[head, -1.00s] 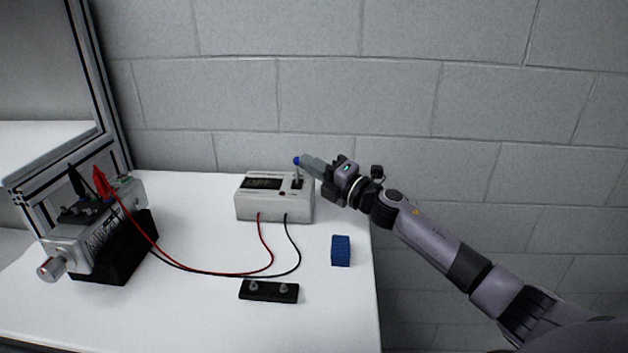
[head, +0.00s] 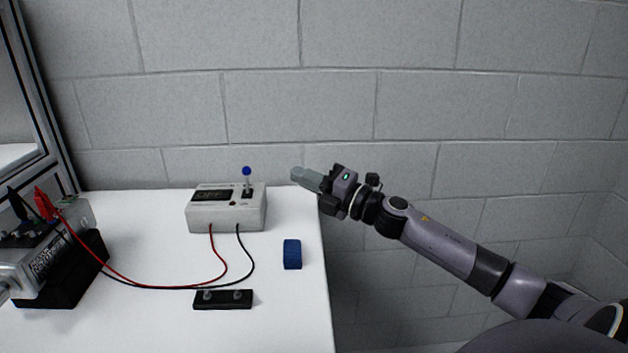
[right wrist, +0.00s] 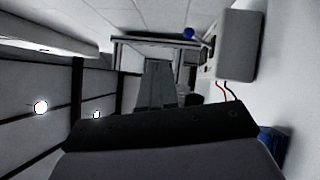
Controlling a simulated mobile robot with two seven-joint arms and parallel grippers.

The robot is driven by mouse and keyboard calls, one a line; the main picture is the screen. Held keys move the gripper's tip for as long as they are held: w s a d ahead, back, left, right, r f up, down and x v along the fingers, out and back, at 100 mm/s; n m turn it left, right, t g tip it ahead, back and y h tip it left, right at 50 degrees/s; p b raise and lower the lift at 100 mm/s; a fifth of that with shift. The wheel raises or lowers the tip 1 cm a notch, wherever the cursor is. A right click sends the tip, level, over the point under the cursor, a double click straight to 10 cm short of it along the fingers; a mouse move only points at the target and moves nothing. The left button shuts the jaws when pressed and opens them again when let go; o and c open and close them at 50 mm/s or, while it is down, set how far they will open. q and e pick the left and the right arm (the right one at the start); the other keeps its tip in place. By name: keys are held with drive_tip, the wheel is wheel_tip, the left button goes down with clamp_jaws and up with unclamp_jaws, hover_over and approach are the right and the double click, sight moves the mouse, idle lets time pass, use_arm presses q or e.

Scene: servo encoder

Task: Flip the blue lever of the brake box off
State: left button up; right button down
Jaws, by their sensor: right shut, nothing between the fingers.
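The brake box (head: 227,216) is a light grey box on the white table, with a dark display (head: 211,195) that seems to read OFF. Its blue-tipped lever (head: 247,172) stands upright on the right part of the top. My right gripper (head: 297,174) is shut and empty, to the right of the lever and apart from it, at about the height of its ball. In the right wrist view the fingers (right wrist: 158,85) point ahead, with the blue ball (right wrist: 188,33) and the box (right wrist: 238,45) to their upper right. My left gripper is out of view.
A red and a black cable run from the box to a motor unit (head: 50,235) on a black stand at left. A blue block (head: 292,254) and a black terminal strip (head: 222,299) lie in front of the box. The table's right edge is near the block.

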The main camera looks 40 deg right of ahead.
drive_tip(key=shift+s+d+r, duration=0.1)
drive_tip(key=shift+s+d, duration=0.1)
drive_tip(key=shift+s, duration=0.3)
drive_tip(key=shift+s+d+r, duration=0.1)
drive_tip(key=shift+s+d, duration=0.05)
drive_tip(key=shift+s, duration=0.35)
